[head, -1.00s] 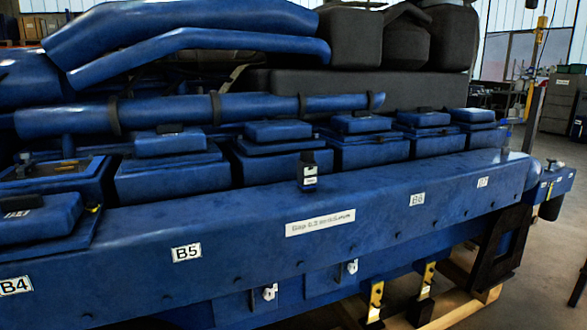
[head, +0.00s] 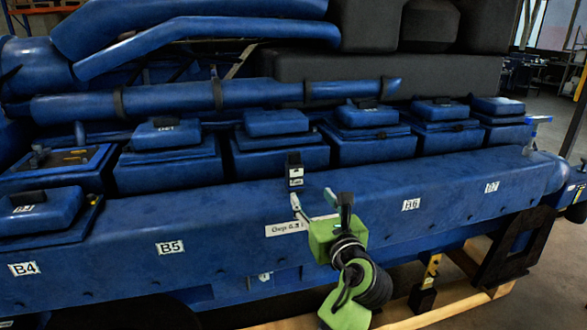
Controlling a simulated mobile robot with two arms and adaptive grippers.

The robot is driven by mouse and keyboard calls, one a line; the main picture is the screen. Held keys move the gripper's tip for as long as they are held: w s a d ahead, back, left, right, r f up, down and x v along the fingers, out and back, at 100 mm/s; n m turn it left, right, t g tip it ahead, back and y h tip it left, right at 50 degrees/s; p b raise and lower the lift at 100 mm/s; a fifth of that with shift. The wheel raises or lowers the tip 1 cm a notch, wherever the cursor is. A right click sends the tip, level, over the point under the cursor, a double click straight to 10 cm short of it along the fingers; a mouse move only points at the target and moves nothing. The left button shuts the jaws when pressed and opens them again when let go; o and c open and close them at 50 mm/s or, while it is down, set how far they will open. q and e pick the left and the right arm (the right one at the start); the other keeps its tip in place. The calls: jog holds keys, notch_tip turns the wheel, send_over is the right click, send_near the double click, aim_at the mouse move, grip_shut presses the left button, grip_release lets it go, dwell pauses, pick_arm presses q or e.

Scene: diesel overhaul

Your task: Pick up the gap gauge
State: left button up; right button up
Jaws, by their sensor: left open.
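A small upright black object with white labels, which looks like the gap gauge (head: 295,170), stands on the top ledge of the blue engine, near its middle. My left gripper (head: 314,197), green with grey fingers, is in front of the ledge, just below and to the right of the gauge. Its fingers are open and spread, with nothing between them. The gauge looks apart from the fingers, but the depth gap is hard to judge. My right gripper is not in view.
The blue engine (head: 210,225) fills most of the view. A white label strip (head: 284,229) on its front face is partly covered by my gripper. Several box-shaped covers (head: 278,150) stand behind the ledge. A long blue pipe (head: 260,94) runs above them. Floor shows at right.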

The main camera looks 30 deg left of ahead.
aim_at(297, 177)
pick_arm(q)
jog(key=x, duration=0.2)
jog(key=p+x, duration=0.1)
jog(key=x, duration=0.2)
jog(key=r+p+x, duration=0.1)
jog(key=x, duration=0.2)
jog(key=shift+a, duration=0.3)
jog(key=p+x, duration=0.2)
jog(key=x, duration=0.3)
jog(key=shift+s+a+f, duration=0.1)
jog(key=shift+s, duration=0.1)
jog(key=shift+w+a+f, duration=0.1)
jog(key=shift+w+a, duration=0.05)
grip_shut()
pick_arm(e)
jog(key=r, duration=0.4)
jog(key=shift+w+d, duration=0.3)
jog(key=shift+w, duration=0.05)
